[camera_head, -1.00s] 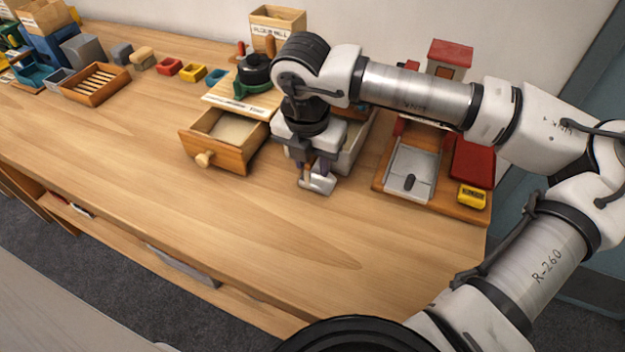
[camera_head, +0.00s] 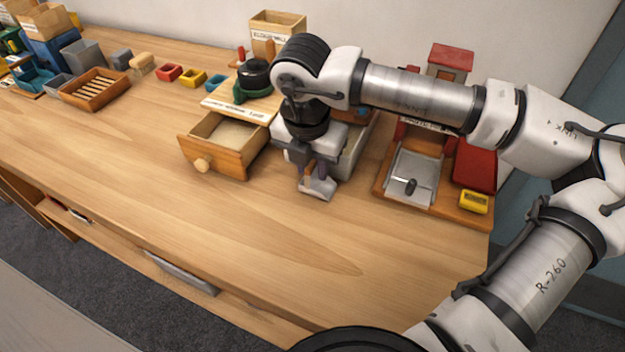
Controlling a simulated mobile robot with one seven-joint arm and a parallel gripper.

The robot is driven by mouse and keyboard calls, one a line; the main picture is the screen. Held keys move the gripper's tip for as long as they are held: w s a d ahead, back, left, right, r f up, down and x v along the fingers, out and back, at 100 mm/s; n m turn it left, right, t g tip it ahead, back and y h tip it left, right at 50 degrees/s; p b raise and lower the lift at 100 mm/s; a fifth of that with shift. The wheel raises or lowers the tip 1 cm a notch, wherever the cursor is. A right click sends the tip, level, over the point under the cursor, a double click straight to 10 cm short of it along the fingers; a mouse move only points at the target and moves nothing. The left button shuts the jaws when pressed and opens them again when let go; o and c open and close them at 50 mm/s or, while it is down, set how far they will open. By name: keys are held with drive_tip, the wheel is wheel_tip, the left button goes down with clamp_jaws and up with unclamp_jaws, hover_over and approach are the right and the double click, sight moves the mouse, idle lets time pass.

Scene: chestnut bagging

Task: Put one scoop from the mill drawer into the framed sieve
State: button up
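The wooden mill drawer (camera_head: 202,150) is pulled out at the front of the mill (camera_head: 277,35), with a round knob and pale meal inside. My gripper (camera_head: 318,176) is right of the drawer, pointing down, its fingers closed around the handle of a small metal scoop (camera_head: 316,192). The scoop is low over the table; I cannot tell whether it touches the wood or holds meal. A grey-walled box (camera_head: 352,158) behind my gripper is mostly hidden; I cannot tell whether it is the framed sieve.
A wooden stand with a metal plate (camera_head: 417,172), a red block (camera_head: 475,165) and a yellow box (camera_head: 474,201) stands to the right. A slatted wooden tray (camera_head: 96,88) and small coloured bins (camera_head: 192,78) are at the back left. The table front is clear.

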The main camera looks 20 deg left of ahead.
sight(312, 162)
clamp_jaws()
drive_tip(key=shift+r+p, duration=0.95)
drive_tip(key=shift+r, duration=1.55)
